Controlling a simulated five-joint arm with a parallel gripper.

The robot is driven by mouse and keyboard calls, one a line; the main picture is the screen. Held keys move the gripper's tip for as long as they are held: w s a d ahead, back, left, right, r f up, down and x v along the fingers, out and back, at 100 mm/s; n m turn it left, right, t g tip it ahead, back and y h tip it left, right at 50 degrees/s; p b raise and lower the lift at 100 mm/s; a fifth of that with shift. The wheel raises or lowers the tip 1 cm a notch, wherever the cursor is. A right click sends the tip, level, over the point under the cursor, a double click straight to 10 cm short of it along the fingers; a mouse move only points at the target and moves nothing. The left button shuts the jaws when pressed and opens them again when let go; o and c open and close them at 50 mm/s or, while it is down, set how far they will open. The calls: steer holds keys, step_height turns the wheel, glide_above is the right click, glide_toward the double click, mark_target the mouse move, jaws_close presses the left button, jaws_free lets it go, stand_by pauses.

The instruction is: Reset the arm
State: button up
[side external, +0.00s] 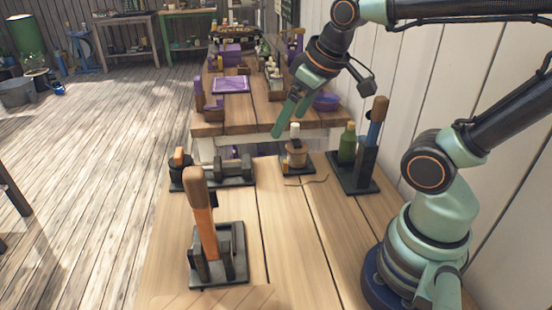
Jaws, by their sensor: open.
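My gripper (291,115) has green fingers that point down and to the left. It is open and I see nothing between its fingers. In the picture it hangs above the far part of the near table, in front of the second table's edge. My arm reaches in from the right, and its base stands on the near table's right side. Part of the arm runs out of the picture at the top right.
An orange-handled tool (203,215) stands in a dark holder at front. A dark stand (366,172) with a blue tool and green bottle is at right. A small spool-like item (296,154) and a dark rack (232,170) stand farther back. The near table's middle (285,225) is clear.

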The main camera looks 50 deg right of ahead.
steer(key=shift+s+a+f+m, duration=0.1)
steer(key=shift+s+a+m, duration=0.1)
steer(key=shift+a, duration=0.25)
steer(key=shift+s+a+f+m, duration=0.1)
steer(key=shift+s+a, duration=0.1)
steer(key=shift+a, duration=0.25)
